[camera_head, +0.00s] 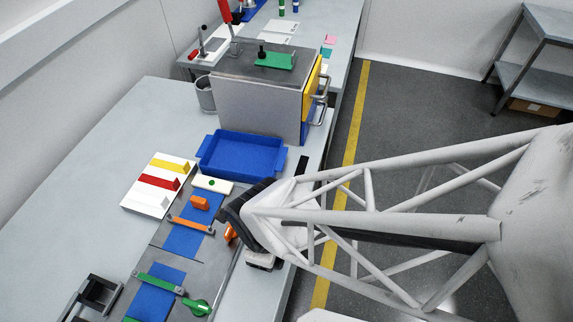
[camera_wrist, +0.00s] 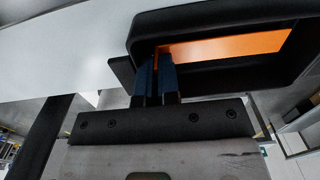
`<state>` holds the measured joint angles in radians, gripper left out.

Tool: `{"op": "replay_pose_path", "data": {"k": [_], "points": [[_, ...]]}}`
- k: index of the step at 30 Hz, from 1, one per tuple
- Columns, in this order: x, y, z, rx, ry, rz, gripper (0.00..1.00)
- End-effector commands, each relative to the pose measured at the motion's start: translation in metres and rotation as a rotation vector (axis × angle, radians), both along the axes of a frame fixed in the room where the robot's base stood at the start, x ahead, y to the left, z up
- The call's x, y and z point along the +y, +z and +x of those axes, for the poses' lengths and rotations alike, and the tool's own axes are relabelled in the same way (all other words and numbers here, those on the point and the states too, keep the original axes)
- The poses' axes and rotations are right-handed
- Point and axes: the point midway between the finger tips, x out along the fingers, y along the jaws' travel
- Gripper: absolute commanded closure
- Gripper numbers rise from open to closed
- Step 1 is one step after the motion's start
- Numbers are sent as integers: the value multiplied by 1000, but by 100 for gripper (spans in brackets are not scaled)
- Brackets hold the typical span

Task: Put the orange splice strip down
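In the wrist view the orange splice strip (camera_wrist: 230,45) shows as a flat bright band framed by a dark surround. Its narrow end sits between the two blue-black fingers of my gripper (camera_wrist: 157,65), which are closed on it. In the head view my gripper (camera_head: 232,218) is a dark shape over the right side of the grey work plate (camera_head: 170,252). It hides much of what is under it. A bit of orange (camera_head: 230,234) shows at its lower edge; I cannot tell whether that is the strip.
A white board (camera_head: 135,198) bears yellow, red and white strips. An orange block (camera_head: 199,202) and orange bar (camera_head: 187,225) lie beside my gripper. A green bar (camera_head: 160,284) and green knob (camera_head: 197,307) are nearer. A blue tray (camera_head: 240,151) and grey box (camera_head: 255,108) stand behind.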

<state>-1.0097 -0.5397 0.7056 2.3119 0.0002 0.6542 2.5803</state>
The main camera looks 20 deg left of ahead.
Motion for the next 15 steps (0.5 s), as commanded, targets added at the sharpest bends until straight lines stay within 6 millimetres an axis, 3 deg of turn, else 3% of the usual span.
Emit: {"op": "replay_pose_path", "data": {"k": [2, 5, 15], "points": [[-7, -12, -4, 11, 0, -18, 100], [-6, -12, -4, 11, 0, -17, 87], [-4, -8, -3, 7, 0, -11, 87]]}}
